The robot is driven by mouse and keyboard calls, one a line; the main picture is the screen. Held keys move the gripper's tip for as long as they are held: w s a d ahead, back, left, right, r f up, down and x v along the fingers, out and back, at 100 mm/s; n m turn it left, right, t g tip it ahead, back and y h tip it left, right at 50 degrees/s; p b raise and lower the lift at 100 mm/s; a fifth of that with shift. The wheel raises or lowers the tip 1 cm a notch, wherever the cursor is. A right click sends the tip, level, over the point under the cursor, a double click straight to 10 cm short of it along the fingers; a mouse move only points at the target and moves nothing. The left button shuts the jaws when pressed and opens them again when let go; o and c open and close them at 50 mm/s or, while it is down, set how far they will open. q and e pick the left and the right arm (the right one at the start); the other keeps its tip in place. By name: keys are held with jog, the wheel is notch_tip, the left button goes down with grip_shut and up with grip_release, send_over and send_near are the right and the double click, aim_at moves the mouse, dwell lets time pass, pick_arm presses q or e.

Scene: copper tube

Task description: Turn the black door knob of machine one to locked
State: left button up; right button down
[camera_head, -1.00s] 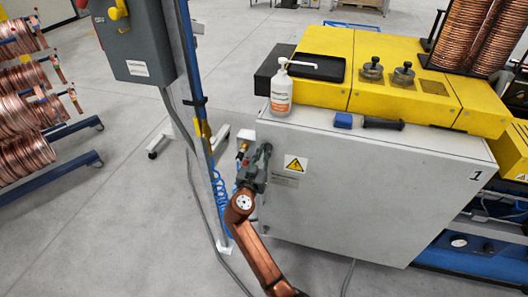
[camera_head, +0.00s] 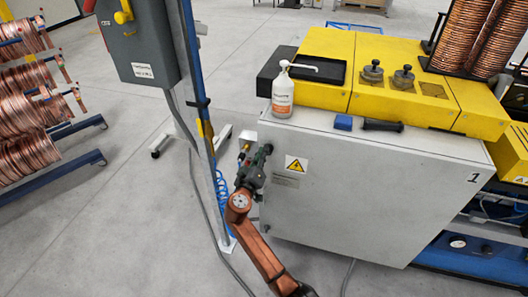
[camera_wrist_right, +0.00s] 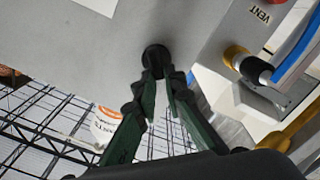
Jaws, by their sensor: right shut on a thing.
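Machine one is a light grey cabinet (camera_head: 370,205) marked "1", with a yellow top. The black door knob (camera_wrist_right: 155,58) sits on its grey door in the right wrist view, a small round dark knob. My right gripper (camera_wrist_right: 160,75) has its green-black fingertips closed on the knob. In the head view the right gripper (camera_head: 265,152) is at the upper left of the cabinet door, left of the yellow warning sign, and its fingers hide the knob. The knob's turn position is not clear. My left gripper is not in view.
A grey post (camera_head: 206,150) with cables stands just left of my right arm. A white box marked "VENT" with a yellow and black fitting (camera_wrist_right: 245,62) is close beside the knob.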

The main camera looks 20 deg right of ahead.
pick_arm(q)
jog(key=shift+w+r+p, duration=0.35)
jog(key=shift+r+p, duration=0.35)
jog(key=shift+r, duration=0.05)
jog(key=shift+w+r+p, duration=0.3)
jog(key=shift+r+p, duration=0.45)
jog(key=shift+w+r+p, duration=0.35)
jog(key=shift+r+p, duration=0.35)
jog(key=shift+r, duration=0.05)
pick_arm(e)
jog(key=shift+w+a+f+n, duration=0.1)
jog(key=shift+f+n, duration=0.1)
jog(key=shift+n, duration=1.4)
jog(key=shift+w+a+f+n, duration=0.1)
jog(key=shift+a+f+n, duration=0.1)
jog(key=shift+n, duration=1.4)
jog(key=shift+a+f+n, duration=0.1)
jog(key=shift+f+n, duration=0.1)
jog(key=shift+n, duration=1.4)
jog(key=c, duration=2)
grip_release()
jog(key=shift+d, duration=0.1)
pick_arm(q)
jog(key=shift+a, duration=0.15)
pick_arm(e)
jog(key=shift+s+f, duration=0.1)
jog(key=v, duration=1.2)
